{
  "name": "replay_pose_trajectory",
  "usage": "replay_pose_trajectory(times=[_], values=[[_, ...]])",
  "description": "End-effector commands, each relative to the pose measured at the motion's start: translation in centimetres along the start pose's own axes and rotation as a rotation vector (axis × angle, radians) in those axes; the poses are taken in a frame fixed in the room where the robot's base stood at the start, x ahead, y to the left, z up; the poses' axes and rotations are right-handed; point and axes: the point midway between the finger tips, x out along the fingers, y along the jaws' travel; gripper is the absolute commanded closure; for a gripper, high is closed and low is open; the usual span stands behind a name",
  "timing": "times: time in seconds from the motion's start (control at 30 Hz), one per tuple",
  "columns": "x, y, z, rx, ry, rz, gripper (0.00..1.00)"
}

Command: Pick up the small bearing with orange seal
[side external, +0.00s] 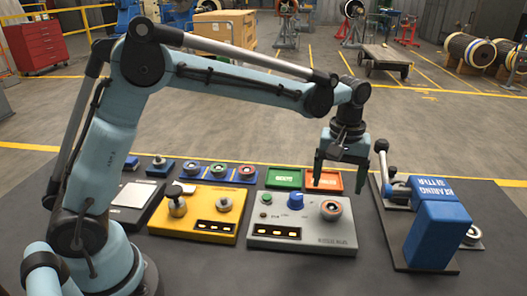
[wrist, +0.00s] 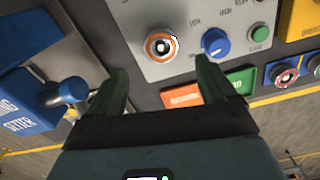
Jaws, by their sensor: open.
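A small bearing with an orange ring (wrist: 162,46) sits on the grey control panel (wrist: 140,15) in the wrist view. It lies ahead of my gripper (wrist: 160,72), roughly centred between the two fingers and clear of them. In the side external view the same bearing (side external: 331,210) sits on the right part of the grey panel (side external: 280,236). My gripper (side external: 350,182) is above and behind it there, with its green fingers spread and nothing between them.
A blue knob (side external: 295,201) stands beside the bearing. A blue press (side external: 437,235) with a lever (side external: 393,150) is at right. A yellow unit (side external: 200,222) is left. Green (side external: 284,177) and orange (side external: 334,181) trays lie behind. A blue rack (side external: 232,173) holds several bearings.

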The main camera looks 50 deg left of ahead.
Motion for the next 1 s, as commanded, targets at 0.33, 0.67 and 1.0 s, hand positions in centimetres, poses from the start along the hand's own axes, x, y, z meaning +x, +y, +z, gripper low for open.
replay_pose_trajectory(times=[0.33,0.67,1.0], values=[[2.6,-0.1,0.1,0.001,0.0,0.0,0.16],[6.3,-0.2,0.3,0.001,0.001,0.001,0.16],[6.4,-0.2,0.3,0.001,0.001,0.001,0.3]])
